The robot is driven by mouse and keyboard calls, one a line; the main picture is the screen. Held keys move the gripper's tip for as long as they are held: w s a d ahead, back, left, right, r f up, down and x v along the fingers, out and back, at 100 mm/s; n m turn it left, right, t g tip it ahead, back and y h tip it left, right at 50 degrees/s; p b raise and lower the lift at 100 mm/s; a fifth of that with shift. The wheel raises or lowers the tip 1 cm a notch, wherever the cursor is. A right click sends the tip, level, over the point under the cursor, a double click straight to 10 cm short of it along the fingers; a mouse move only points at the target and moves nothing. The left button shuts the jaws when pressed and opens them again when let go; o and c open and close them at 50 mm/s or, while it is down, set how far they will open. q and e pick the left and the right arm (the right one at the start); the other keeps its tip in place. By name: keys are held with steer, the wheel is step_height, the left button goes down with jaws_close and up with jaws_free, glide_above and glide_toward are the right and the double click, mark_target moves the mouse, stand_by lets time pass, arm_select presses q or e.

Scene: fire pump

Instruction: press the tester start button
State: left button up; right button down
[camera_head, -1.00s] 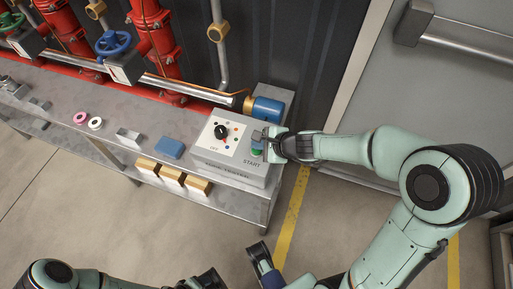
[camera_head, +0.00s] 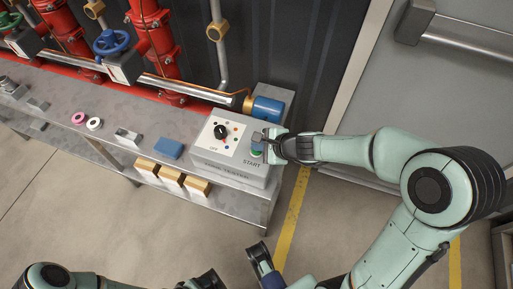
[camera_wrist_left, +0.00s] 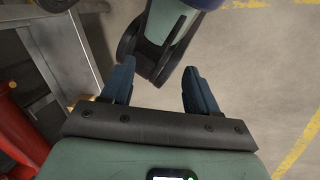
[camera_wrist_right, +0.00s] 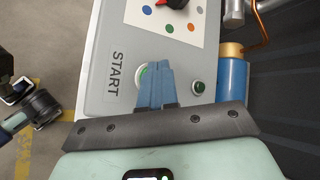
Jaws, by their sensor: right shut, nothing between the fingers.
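The pump tester (camera_head: 232,150) is a grey box with a white dial panel at the right end of the bench. In the right wrist view, the shut, empty fingertips (camera_wrist_right: 157,66) lie over the white-ringed start button (camera_wrist_right: 142,76), beside the word START. I cannot tell whether they touch it. A smaller dark green button or lamp (camera_wrist_right: 198,87) sits to the right. My left gripper (camera_wrist_left: 157,75) is open and empty in its wrist view, away from the tester.
A blue cylinder (camera_head: 267,108) with a brass end stands behind the tester. A blue block (camera_head: 169,149) and pink and white rings (camera_head: 79,117) lie on the bench (camera_head: 110,112). Red pipes with valves run behind. The floor in front looks clear.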

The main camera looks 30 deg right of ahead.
arm_select(q)
steer(key=shift+f, duration=0.8)
arm_select(e)
steer(key=shift+f, duration=0.45)
arm_select(q)
steer(key=shift+r, duration=0.1)
steer(key=shift+r+p, duration=0.7)
steer(key=shift+r, duration=0.05)
arm_select(e)
steer(key=shift+r, duration=1.05)
arm_select(q)
steer(key=shift+r, duration=0.1)
arm_select(e)
steer(key=shift+r, duration=0.1)
steer(key=shift+r+p, duration=0.3)
steer(key=shift+p, duration=0.05)
step_height(320, 180, up, 4)
steer(key=p, duration=0.4)
steer(key=shift+r, duration=0.25)
arm_select(q)
steer(key=r, duration=0.5)
steer(key=shift+w+r, duration=0.1)
steer(key=shift+w, duration=0.1)
arm_select(e)
steer(key=shift+f, duration=0.1)
arm_select(q)
steer(key=shift+d, duration=0.1)
